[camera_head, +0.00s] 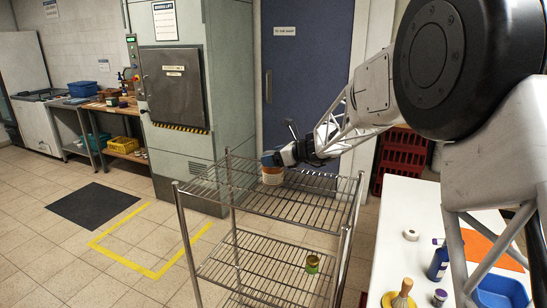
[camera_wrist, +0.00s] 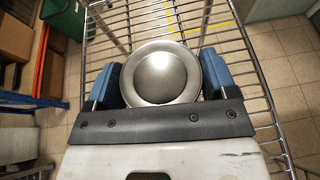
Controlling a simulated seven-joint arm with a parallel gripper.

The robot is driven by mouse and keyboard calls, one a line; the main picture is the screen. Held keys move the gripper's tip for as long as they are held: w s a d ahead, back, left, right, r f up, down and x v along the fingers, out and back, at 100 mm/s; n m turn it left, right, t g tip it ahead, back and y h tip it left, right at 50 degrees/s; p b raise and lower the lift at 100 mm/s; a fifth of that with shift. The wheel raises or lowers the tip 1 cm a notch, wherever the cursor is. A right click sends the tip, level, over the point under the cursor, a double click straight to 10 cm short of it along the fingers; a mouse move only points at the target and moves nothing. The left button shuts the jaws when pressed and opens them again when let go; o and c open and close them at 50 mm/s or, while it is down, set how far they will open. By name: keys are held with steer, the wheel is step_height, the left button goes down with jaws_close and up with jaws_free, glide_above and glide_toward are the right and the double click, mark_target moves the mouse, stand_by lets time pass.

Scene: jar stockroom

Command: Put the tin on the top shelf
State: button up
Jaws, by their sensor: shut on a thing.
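A tin with a white and orange side (camera_head: 272,177) is at the back part of the wire rack's top shelf (camera_head: 300,208) in the head view. In the wrist view its round silver lid (camera_wrist: 160,73) lies between my two blue fingers. My gripper (camera_head: 272,160) is shut on the tin, and the tin looks upright. I cannot tell whether its base touches the wires or hangs just above them. The rest of the top shelf is empty.
A small green and yellow tin (camera_head: 312,264) stands on the shelf below. A white table (camera_head: 405,208) with a blue bottle (camera_head: 438,262) and other items is at the right. Red crates (camera_head: 403,155) stand behind the rack. Metal posts rise at the rack's corners.

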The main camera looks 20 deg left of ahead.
steer(key=shift+f, duration=0.1)
stand_by(0.3)
steer(key=o, duration=1.1)
steer(key=shift+o, duration=0.2)
steer(key=shift+d+r, duration=0.2)
steer(key=w+v, duration=0.1)
steer(key=v, duration=1)
steer(key=shift+s+d+r, duration=0.15)
steer(key=shift+s+d, duration=0.15)
steer(key=shift+s, duration=0.2)
